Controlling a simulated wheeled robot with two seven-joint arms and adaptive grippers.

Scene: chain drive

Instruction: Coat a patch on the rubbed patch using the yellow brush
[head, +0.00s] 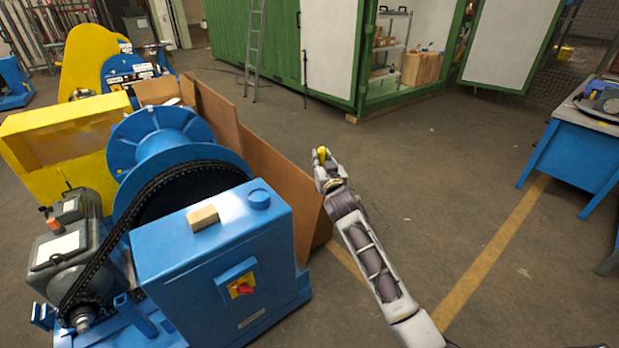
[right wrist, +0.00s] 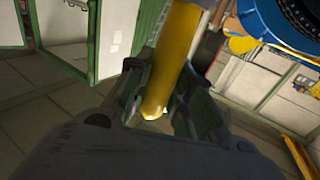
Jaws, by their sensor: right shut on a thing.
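My right gripper (head: 324,163) is raised in open space to the right of the blue machine. It is shut on the yellow brush (head: 322,153), of which only a small yellow part shows in the head view. In the right wrist view, the yellow brush (right wrist: 176,55) stands between the fingers (right wrist: 165,100) as a thick yellow rod, its rounded end towards the camera. The bristles are not visible. I cannot make out the rubbed patch on any surface. My left gripper is not in view.
A chain (head: 150,195) runs beside the blue drum (head: 160,137). Brown panels (head: 268,180) lean behind. The floor (head: 440,170) at right is clear.

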